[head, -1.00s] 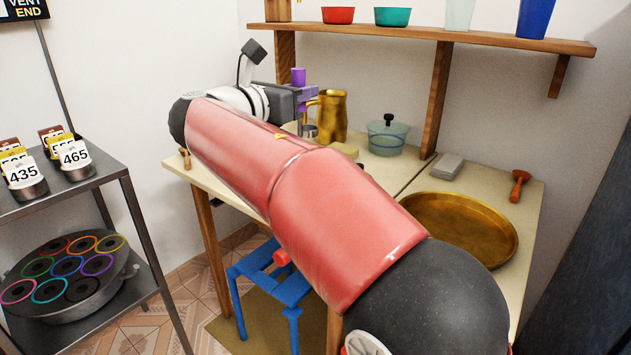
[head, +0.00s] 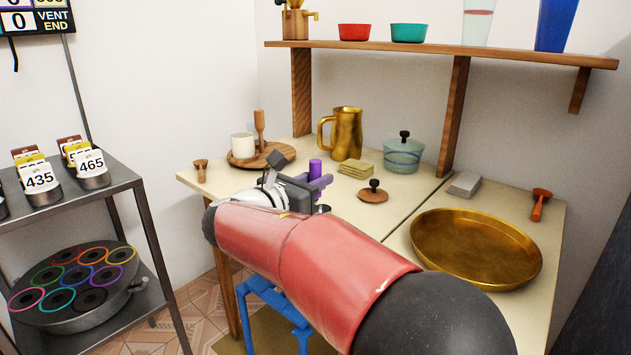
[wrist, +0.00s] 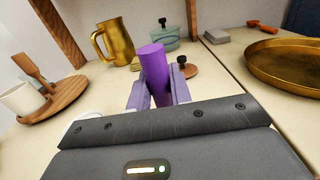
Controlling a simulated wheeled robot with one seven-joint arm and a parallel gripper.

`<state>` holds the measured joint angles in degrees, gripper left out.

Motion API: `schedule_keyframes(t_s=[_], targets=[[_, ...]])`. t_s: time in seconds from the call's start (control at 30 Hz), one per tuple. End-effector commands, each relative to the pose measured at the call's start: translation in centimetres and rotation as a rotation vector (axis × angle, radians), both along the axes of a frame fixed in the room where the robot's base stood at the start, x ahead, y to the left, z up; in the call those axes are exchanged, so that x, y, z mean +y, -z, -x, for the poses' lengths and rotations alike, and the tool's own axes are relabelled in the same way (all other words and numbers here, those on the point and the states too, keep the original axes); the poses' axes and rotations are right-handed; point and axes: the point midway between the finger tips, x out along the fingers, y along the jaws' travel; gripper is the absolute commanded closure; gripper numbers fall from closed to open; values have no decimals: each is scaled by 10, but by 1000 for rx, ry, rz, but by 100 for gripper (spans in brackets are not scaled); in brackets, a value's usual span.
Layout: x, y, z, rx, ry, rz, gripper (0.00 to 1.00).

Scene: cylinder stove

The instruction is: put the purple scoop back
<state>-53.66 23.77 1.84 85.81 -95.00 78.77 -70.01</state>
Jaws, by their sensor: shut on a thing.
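The purple scoop (wrist: 153,67) is upright between the fingers of my gripper (wrist: 158,92) in the wrist view; only its cylindrical purple handle shows clearly. My gripper is shut on it. In the head view the purple handle (head: 315,169) stands above the purple fingers of my gripper (head: 316,184), over the front part of the table. The lower end of the scoop is hidden by the gripper and arm.
On the table (head: 390,221) are a wooden tray (head: 284,154) with a white cup (head: 243,146), a brass jug (head: 347,134), a lidded glass pot (head: 403,156), a dark-knobbed wooden lid (head: 373,195) and a large brass pan (head: 476,247). A shelf (head: 440,49) hangs above. A metal rack stands left.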

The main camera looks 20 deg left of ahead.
Motion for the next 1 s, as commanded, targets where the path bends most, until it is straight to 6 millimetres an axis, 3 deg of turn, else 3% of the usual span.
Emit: schedule_keyframes(t_s=[0.23,0.27,0.43,0.77,1.0], targets=[[0,2,0,0,0,0,100],[0,2,0,0,0,0,78],[0,2,0,0,0,0,58],[0,-3,0,0,0,-1,58],[17,-1,37,0,-5,-1,58]])
